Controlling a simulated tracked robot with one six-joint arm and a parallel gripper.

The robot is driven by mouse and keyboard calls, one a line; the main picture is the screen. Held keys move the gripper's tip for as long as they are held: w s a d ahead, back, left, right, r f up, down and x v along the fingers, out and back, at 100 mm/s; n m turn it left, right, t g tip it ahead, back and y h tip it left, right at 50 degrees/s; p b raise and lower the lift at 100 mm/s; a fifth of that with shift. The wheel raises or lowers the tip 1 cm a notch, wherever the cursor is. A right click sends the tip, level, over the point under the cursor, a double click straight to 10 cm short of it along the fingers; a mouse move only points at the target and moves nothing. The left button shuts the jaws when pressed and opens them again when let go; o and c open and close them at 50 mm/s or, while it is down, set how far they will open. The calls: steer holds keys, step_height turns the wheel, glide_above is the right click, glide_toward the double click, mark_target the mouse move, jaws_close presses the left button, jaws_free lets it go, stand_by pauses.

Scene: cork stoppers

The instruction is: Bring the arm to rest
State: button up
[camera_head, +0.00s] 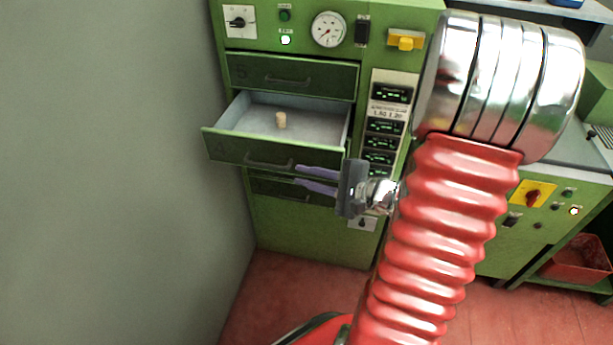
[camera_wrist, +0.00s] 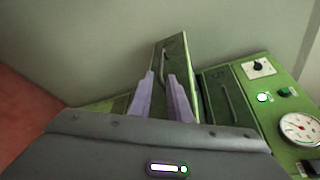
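My gripper (camera_head: 297,174) has two purple fingers that stand apart with nothing between them. It is in front of the lower right part of the open drawer (camera_head: 228,148), to the right of the drawer handle (camera_head: 268,163). A cork stopper (camera_head: 281,121) stands upright on the grey drawer floor. In the wrist view my gripper (camera_wrist: 160,75) points toward the front of the open drawer (camera_wrist: 180,65), with the handle (camera_wrist: 163,62) just beyond the fingertips. I cannot tell whether a finger touches the drawer. The cork does not show in the wrist view.
The green cabinet (camera_head: 300,215) has a shut drawer marked 5 (camera_head: 290,75) above the open one and another below. A grey wall (camera_head: 100,170) is at left. A red bin (camera_head: 578,260) is at right.

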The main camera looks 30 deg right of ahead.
stand_by(0.6)
steer(key=s+a+f+n+g+h, duration=0.1)
steer(key=s+a+f+n+g, duration=0.3)
steer(key=s+a+n+g, duration=0.7)
steer(key=s+a+r+n+t+h, duration=0.1)
steer(key=a+r+n+h, duration=0.1)
steer(key=r, duration=0.5)
steer(key=s+a+r+n+t+h, duration=0.1)
steer(key=a+r+n+h, duration=0.2)
steer(key=r+n, duration=0.3)
steer(key=shift+s+a+r+t+h, duration=0.3)
steer(key=shift+a+r, duration=0.15)
steer(key=shift+r, duration=0.5)
